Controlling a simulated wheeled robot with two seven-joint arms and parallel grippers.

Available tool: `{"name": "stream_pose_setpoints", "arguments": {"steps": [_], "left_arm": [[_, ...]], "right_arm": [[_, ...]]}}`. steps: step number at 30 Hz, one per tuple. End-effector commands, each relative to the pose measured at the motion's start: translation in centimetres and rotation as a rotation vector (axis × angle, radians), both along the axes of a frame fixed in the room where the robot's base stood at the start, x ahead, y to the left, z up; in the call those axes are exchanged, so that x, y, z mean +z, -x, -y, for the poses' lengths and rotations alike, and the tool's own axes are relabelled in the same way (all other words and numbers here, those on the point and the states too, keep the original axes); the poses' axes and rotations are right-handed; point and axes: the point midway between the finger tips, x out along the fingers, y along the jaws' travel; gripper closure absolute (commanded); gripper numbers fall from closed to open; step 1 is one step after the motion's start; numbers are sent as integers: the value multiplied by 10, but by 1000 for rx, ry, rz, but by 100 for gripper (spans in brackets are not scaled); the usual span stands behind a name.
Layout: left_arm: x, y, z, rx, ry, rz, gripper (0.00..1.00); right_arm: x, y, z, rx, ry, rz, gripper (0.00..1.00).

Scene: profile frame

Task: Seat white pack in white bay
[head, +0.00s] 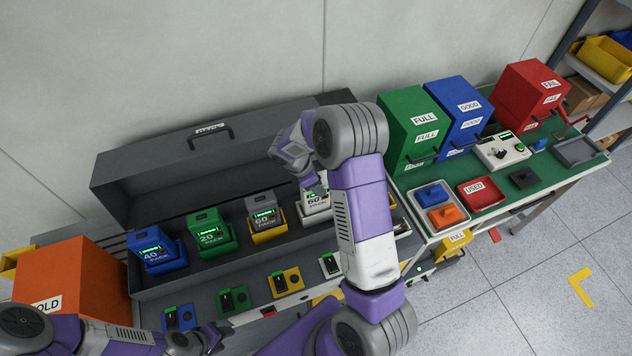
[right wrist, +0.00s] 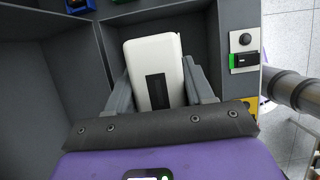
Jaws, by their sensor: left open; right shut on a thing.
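My right gripper (right wrist: 160,95) is shut on a white pack (right wrist: 152,62) with a dark slot in its face. The pack stands tilted between the two grey fingers, inside a grey-walled space. In the head view my right arm reaches over the long grey case, and the right gripper (head: 311,182) is partly hidden by its own arm. Just below it is the white bay position (head: 316,204), marked 60. The arm covers part of it, so I cannot tell how deep the pack sits. My left gripper (head: 208,340) is open and empty at the lower left.
Blue (head: 158,250), green (head: 211,234) and yellow (head: 267,222) bay units stand in a row to the left. The case's open lid (head: 160,170) rises behind. An orange OLD box (head: 70,285) is at left; a green table (head: 500,190) with trays is at right.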

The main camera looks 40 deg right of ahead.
Motion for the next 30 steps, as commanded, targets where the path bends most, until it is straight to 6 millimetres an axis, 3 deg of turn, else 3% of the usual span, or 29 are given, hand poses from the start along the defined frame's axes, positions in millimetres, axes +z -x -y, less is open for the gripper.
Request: {"name": "stream_pose_setpoints", "arguments": {"steps": [23, 24, 28, 30], "left_arm": [[-7, 0, 0, 0, 0, 0, 57], [-7, 0, 0, 0, 0, 0, 57], [-7, 0, 0, 0, 0, 0, 57], [-7, 0, 0, 0, 0, 0, 57]], "right_arm": [[-9, 0, 0, 0, 1, 2, 100], [-9, 0, 0, 0, 1, 2, 42], [-9, 0, 0, 0, 0, 1, 22], [-9, 0, 0, 0, 0, 1, 18]]}}
